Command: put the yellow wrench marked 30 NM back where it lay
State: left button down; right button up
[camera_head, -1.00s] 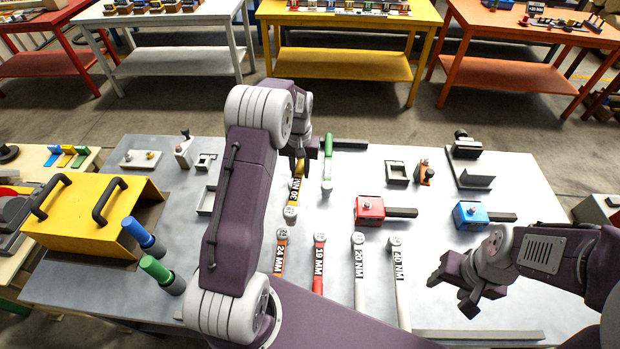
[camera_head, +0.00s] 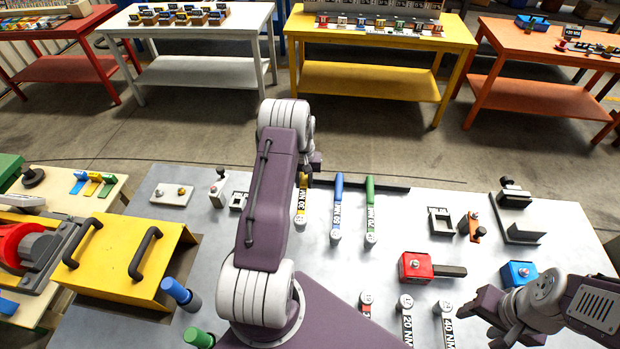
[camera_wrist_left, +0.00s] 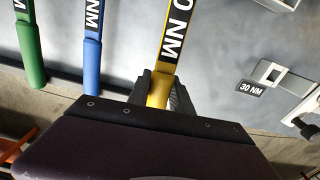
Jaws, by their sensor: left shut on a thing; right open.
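The yellow wrench marked 30 NM (camera_head: 302,206) is in my left gripper (camera_head: 309,179), left of the blue wrench (camera_head: 337,207) in the head view. In the left wrist view my left gripper (camera_wrist_left: 160,92) is shut around the yellow handle of this wrench (camera_wrist_left: 175,42). Whether the wrench touches the table cannot be told. The blue wrench (camera_wrist_left: 92,45) and a green wrench (camera_wrist_left: 29,48) lie roughly parallel to it. My right gripper (camera_head: 492,315) is open and empty over the table's right front.
A red block with a bar (camera_head: 418,267) and a blue block (camera_head: 519,273) stand on the grey table. A yellow cover with two handles (camera_head: 125,262) is at the left. Fixtures (camera_head: 440,219) stand at the back right. A dark rail (camera_head: 398,188) runs along the far edge.

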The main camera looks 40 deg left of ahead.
pick_arm(q)
jog(key=shift+w+a+f, duration=0.1)
jog(key=shift+a+f, duration=0.05)
jog(key=shift+f+b, duration=0.85)
notch_tip(320, 180, down, 4)
jog(key=b, duration=0.3)
jog(key=shift+w+d+m, duration=0.2)
jog(key=shift+d+m, duration=0.1)
jog(key=shift+d, duration=0.2)
